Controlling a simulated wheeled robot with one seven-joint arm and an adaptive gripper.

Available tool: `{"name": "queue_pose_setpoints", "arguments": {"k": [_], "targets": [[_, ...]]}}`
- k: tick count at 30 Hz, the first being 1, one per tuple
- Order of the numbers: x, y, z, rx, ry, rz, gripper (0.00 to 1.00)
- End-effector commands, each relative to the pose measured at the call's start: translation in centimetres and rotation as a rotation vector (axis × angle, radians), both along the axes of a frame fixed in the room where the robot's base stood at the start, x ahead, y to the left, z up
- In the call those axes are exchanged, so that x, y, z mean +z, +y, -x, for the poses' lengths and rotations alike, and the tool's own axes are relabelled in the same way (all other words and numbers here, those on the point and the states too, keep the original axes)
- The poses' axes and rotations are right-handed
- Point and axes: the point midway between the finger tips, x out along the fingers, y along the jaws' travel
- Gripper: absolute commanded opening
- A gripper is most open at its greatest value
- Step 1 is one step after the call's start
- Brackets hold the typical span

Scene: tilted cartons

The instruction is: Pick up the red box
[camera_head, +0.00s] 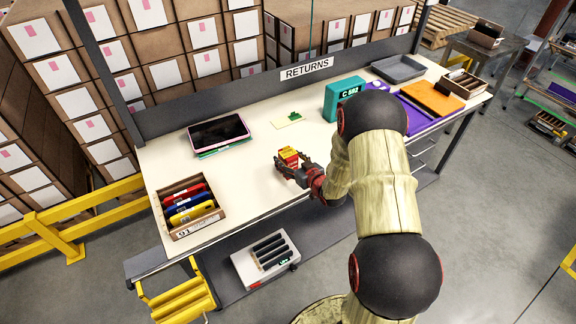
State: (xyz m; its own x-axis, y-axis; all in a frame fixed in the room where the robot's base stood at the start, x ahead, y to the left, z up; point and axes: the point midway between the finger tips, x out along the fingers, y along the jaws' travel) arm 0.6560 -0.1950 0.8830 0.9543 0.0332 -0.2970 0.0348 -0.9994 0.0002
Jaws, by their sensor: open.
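A small red box (289,153) with some yellow on it stands on the white returns table (255,185), near the middle. My gripper (284,166) is open at the box, just on its near side, with the dark fingers low by the table top. The fingers partly hide the box's lower part. I cannot tell whether they touch it. My arm comes in from the right and hides part of the table behind it.
A carton (190,207) with several coloured items is at the left. A tablet (218,132), a green item on a pale card (289,119) and a teal box (341,97) lie farther back. A grey tray (398,68) and an orange item (433,97) are at the right. The table around the box is clear.

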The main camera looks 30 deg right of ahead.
Motion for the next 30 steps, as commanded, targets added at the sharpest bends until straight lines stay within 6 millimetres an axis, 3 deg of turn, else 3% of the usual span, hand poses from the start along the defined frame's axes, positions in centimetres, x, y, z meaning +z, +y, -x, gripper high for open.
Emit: {"name": "queue_pose_setpoints", "arguments": {"k": [8,30], "targets": [[-0.10,0.01,-0.71,-0.001,-0.001,0.000,0.59],[-0.12,0.01,-0.68,-0.001,-0.001,0.000,0.18]]}}
